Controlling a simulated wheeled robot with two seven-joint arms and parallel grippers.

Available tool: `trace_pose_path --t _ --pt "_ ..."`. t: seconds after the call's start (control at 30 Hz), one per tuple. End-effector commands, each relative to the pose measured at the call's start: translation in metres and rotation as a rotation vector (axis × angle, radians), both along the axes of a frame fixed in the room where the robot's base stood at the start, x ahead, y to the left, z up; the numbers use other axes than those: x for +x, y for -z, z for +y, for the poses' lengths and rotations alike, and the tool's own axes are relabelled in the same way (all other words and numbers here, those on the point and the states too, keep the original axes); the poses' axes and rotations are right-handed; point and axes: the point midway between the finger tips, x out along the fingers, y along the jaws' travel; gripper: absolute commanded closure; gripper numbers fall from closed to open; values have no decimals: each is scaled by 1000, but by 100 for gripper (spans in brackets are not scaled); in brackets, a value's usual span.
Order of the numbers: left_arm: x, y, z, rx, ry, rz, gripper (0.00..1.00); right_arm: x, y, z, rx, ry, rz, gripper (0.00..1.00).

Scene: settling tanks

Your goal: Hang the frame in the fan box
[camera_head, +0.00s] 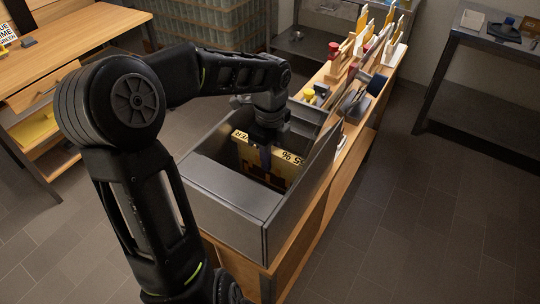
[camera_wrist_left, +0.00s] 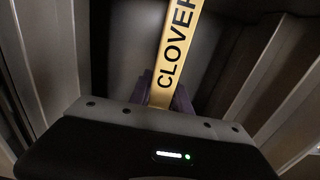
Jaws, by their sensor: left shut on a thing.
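The fan box is a grey open-topped metal box (camera_head: 225,200) on the near end of a wooden bench. The frame (camera_head: 247,152) is yellowish with dark lettering and hangs upright inside the box opening. My left gripper (camera_head: 266,152) reaches down into the box and is shut on the frame's top edge. In the left wrist view the frame's top bar (camera_wrist_left: 178,50) reads "CLOVER", and the gripper's fingertips (camera_wrist_left: 163,92) pinch it from both sides. The frame's lower part is in shadow, so I cannot tell whether it rests on anything. My right gripper is not in view.
The wooden bench (camera_head: 312,225) carries several upright wooden holders and tools (camera_head: 350,80) behind the box. A wooden desk (camera_head: 60,50) stands at the left and a dark metal table (camera_head: 490,45) at the right. The tiled floor (camera_head: 420,210) to the right is clear.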

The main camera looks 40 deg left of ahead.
Motion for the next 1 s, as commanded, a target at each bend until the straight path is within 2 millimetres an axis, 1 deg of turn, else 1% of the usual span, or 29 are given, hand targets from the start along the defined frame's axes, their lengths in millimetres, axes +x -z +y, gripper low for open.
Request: trace_pose_path --t 0.07,0.1,0.33,0.57,0.67,0.73,0.77,0.87,1.0 --pt "0 2 0 0 0 -2 100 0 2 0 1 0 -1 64" --pt "0 2 0 0 0 0 73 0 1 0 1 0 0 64" --pt "0 2 0 0 0 0 55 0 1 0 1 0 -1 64" --pt "0 2 0 0 0 0 55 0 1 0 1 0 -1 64" --pt "0 -2 0 0 0 0 55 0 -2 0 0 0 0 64" --pt "0 -8 0 0 0 0 55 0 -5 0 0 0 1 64" --pt "0 -9 0 1 0 -1 55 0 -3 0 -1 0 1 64" --pt "1 -22 1 2 -1 -4 55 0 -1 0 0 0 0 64" --pt "1 -49 0 3 0 -6 55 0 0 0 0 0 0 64"
